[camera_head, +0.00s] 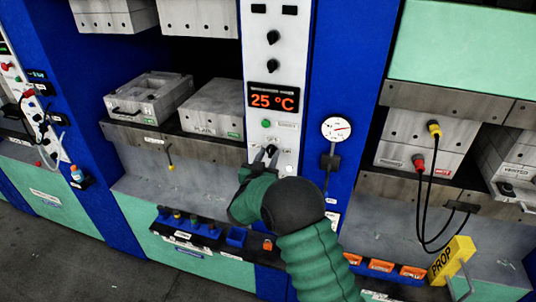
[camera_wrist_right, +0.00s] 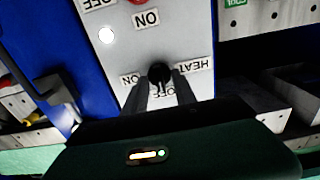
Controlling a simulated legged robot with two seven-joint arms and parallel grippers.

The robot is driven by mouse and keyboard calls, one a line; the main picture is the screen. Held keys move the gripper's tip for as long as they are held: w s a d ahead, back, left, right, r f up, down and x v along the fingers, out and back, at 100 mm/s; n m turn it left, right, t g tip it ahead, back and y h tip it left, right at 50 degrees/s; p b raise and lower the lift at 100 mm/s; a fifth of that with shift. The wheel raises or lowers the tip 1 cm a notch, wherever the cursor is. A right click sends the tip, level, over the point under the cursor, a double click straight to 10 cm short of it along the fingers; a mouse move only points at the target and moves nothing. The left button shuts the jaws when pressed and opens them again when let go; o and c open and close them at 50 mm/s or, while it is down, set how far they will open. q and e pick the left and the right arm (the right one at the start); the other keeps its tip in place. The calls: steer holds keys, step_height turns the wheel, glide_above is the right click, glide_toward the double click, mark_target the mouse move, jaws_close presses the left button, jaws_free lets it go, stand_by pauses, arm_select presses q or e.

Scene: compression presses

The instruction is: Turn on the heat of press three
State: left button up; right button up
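The white control panel (camera_head: 257,60) has a red 25 °C display (camera_head: 274,98) and stands between presses. In the right wrist view, which is upside down, a black heat knob (camera_wrist_right: 160,72) sits on this panel among labels reading HEAT, OFF and ON. My right gripper (camera_head: 265,155) is at the lower part of the panel. In the right wrist view its two dark fingers (camera_wrist_right: 161,86) are apart, one on each side of the knob, with small gaps seeming to show. The knob is mostly hidden in the head view. My left gripper is not in view.
A pressure gauge (camera_head: 336,129) is on the blue post right of the panel. Grey mould blocks (camera_head: 214,110) lie on the left press. Cables with red and yellow plugs (camera_head: 434,129) hang at the right, above a yellow PROP block (camera_head: 452,260). A lit white lamp (camera_wrist_right: 106,35) is near the knob.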

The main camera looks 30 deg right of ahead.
steer(key=shift+a, duration=0.1)
steer(key=shift+c, duration=0.4)
jaws_close()
steer(key=shift+f+m+b, duration=0.15)
steer(key=shift+m+b, duration=0.25)
steer(key=shift+b, duration=0.4)
steer(key=m+b, duration=0.5)
steer(key=b, duration=0.1)
steer(key=m+b, duration=0.5)
steer(key=b, duration=0.2)
steer(key=m+b, duration=0.5)
steer(key=b, duration=0.2)
steer(key=shift+s+f, duration=0.2)
steer(key=shift+f, duration=0.15)
steer(key=shift+r+m+b, duration=0.1)
steer(key=shift+m+b, duration=1)
steer(key=shift+b, duration=0.1)
